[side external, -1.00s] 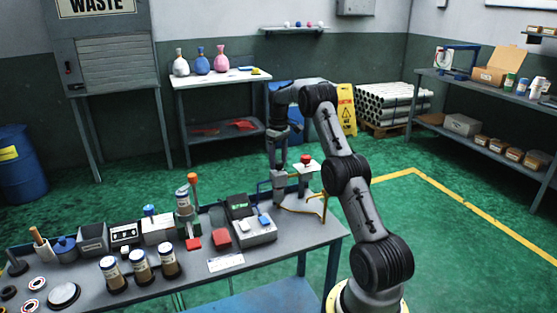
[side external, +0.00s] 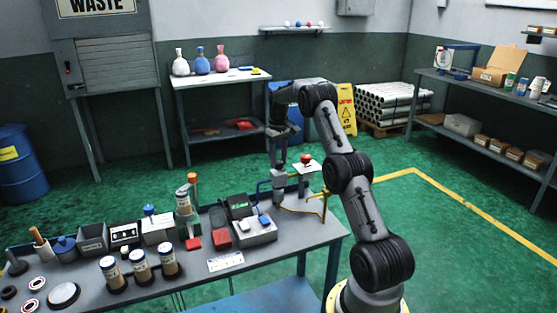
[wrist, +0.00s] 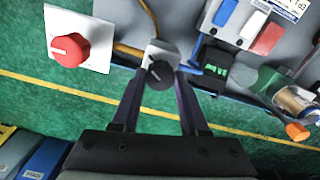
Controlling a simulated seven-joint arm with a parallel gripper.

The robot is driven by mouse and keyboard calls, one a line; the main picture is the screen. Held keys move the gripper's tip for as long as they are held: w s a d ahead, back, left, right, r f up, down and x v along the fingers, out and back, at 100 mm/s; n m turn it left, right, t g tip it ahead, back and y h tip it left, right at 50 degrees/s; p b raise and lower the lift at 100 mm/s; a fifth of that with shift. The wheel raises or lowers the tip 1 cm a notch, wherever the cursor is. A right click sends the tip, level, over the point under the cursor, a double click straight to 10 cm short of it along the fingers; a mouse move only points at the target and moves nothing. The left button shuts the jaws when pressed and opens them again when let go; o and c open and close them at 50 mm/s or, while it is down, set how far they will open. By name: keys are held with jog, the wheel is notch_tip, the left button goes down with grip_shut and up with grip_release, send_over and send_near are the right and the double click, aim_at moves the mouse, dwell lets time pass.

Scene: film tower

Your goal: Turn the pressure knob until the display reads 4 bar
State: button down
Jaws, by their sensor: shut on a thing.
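The dark round pressure knob (wrist: 159,74) sits on a small grey block (wrist: 163,50) in the wrist view. My gripper (wrist: 160,76) has its two fingers around the knob, shut on it. In the side view my gripper (side external: 279,186) points down at the bench's back edge and hides the knob. The black display (wrist: 216,67) with green characters is right of the knob in the wrist view. It also shows in the side view (side external: 239,205). Its reading is too small and tilted to make out.
A red knob on a white plate (wrist: 70,48) stands close beside my gripper. A yellow pipe (side external: 297,210) runs near the bench's right end. A grey box with coloured switches (side external: 254,232), jars (side external: 140,268) and bins crowd the bench (side external: 290,242) to the left.

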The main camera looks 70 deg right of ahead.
aim_at(278, 162)
jog(key=m, duration=0.5)
jog(key=shift+r+m, duration=0.1)
jog(key=shift+m, duration=0.3)
dwell(0.4)
jog(key=shift+c, duration=2.1)
grip_release()
notch_tip(278, 162, up, 14)
